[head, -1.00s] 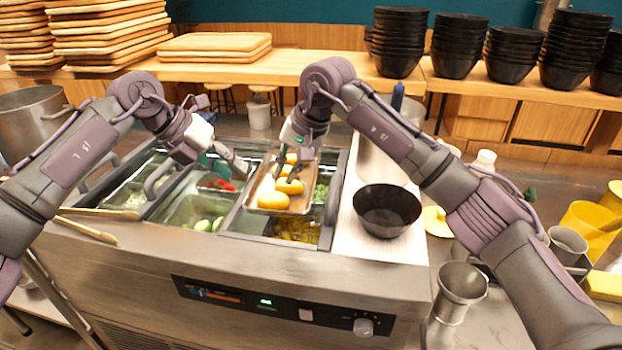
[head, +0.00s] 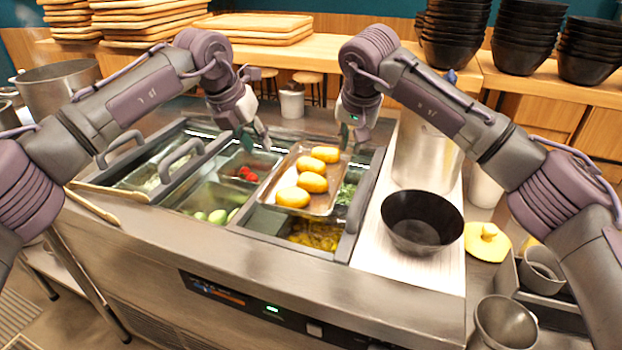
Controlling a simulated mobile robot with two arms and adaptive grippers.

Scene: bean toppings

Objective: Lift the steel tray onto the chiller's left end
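The steel tray (head: 322,205) lies slanted across the right-hand pans of the chiller (head: 160,240). It carries several yellow, rounded pieces (head: 312,182) in a row. My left gripper (head: 258,143) is just left of the tray's far end; its fingers look parted and nothing shows between them. My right gripper (head: 350,142) points down at the tray's far right corner. Its fingertips are partly hidden, so I cannot tell whether it touches the rim. The chiller's left end has dark handles (head: 122,142) and pans under clear covers.
A black bowl (head: 422,222) and a steel container (head: 425,158) stand on the white board right of the pans. Wooden tongs (head: 95,207) lie at the chiller's front left. A large pot (head: 68,88) stands behind left. Stacked black bowls (head: 525,38) line the back counter.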

